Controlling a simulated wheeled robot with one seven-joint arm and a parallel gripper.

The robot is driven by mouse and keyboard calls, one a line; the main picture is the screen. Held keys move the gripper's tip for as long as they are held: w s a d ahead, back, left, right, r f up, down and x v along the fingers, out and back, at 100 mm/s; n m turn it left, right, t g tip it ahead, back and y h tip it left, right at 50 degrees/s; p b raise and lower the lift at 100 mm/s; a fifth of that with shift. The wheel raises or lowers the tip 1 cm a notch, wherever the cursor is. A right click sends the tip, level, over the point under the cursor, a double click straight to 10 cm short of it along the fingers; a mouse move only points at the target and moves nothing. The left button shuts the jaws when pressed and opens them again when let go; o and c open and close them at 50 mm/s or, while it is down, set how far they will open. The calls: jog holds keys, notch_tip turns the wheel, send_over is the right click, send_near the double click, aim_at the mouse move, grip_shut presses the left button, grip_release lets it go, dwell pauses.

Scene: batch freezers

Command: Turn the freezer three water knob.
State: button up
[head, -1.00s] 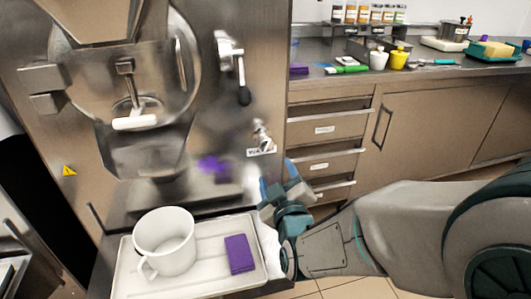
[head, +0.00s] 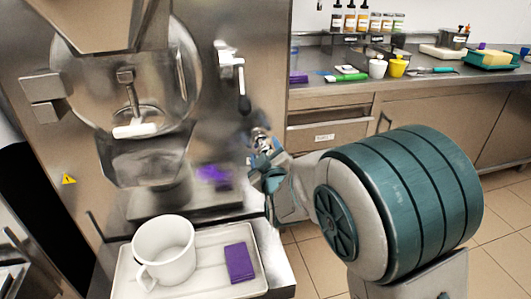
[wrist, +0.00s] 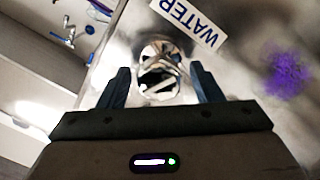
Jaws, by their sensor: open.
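The water knob (wrist: 160,75) is a shiny metal fitting on the freezer's steel front, beside a white label reading WATER (wrist: 187,20). In the wrist view it lies between and just beyond my two dark fingers. In the head view the knob (head: 260,137) shows at the right of the freezer front (head: 215,130), partly hidden by my gripper. My gripper (head: 264,158) is open, with its fingers pointing at the knob; it also shows in the wrist view (wrist: 158,88). I cannot tell whether a finger touches the knob.
A lever with a black handle (head: 243,100) hangs above the knob. Below, a tray (head: 205,285) holds a white pot (head: 165,250) and a purple sponge (head: 239,263). A counter with drawers (head: 330,135) stands to the right.

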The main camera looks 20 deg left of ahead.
jog(key=shift+w, duration=0.1)
jog(key=c, duration=1)
jog(key=shift+f+b, duration=0.1)
jog(key=shift+b, duration=0.3)
jog(key=m+b, duration=0.3)
jog(key=shift+f, duration=0.15)
jog(key=m+b, duration=0.2)
jog(key=b, duration=0.1)
jog(key=shift+m, duration=0.3)
jog(key=m+b, duration=0.3)
jog(key=b, duration=0.1)
jog(key=shift+d+m, duration=0.1)
jog(key=shift+m, duration=0.2)
jog(key=m+b, duration=0.3)
jog(key=shift+r+g, duration=0.2)
jog(key=shift+g, duration=0.2)
jog(key=shift+m, duration=0.4)
